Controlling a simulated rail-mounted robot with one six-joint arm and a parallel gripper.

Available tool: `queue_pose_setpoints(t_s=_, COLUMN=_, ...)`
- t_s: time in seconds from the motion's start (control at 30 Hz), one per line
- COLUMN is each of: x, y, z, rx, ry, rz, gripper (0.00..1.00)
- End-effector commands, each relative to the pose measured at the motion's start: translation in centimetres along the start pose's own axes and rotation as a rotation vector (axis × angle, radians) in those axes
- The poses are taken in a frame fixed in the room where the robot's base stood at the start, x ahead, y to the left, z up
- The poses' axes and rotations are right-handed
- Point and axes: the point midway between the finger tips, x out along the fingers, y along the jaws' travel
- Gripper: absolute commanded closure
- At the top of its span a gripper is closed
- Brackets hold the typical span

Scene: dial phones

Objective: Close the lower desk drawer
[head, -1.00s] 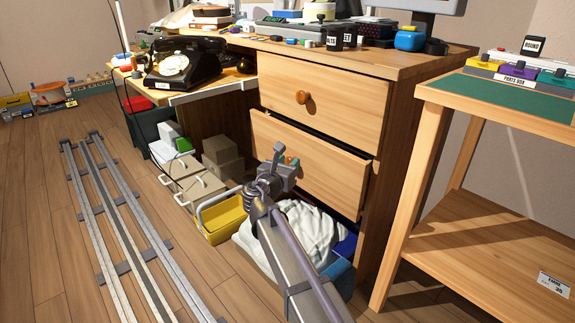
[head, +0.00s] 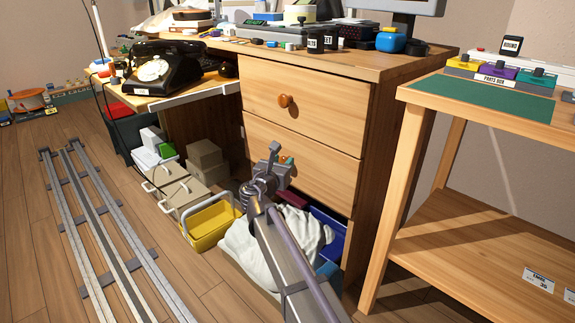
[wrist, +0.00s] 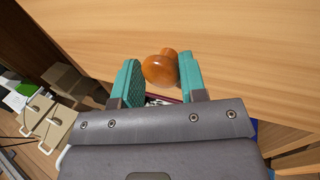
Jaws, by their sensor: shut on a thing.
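The lower drawer (head: 318,172) of the wooden desk has a light wood front. In the head view it looks flush or nearly flush under the upper drawer (head: 325,110), with no clear gap along its top edge. My gripper (head: 281,163) is at the lower drawer's front, shut on its round orange-brown knob (wrist: 157,70). In the wrist view the knob sits between the two teal fingers, close to the drawer face. In the head view my gripper mostly hides the knob.
A green-topped side table (head: 482,98) stands at the right. A black dial phone (head: 165,72) sits on the desk's left part. Floor rails run at the left.

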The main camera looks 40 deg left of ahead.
Motion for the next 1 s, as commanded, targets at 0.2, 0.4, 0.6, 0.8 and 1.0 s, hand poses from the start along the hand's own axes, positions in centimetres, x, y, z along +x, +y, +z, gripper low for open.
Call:
queue_pose_setpoints(t_s=0.2, x=0.5, y=-0.2, z=0.1, rx=-0.001, ry=-0.002, rz=-0.005, gripper=0.52)
queue_pose_setpoints(t_s=0.4, x=0.4, y=-0.2, z=0.1, rx=-0.001, ry=-0.001, rz=-0.006, gripper=0.37)
queue_pose_setpoints(t_s=0.6, x=0.3, y=-0.2, z=0.0, rx=-0.001, ry=-0.001, rz=-0.006, gripper=0.37)
queue_pose_setpoints(t_s=0.8, x=-0.6, y=-0.3, z=0.0, rx=-0.001, ry=-0.001, rz=-0.005, gripper=0.37)
queue_pose_setpoints(t_s=1.0, x=-5.2, y=-0.3, z=0.0, rx=-0.001, ry=-0.001, rz=-0.001, gripper=0.37)
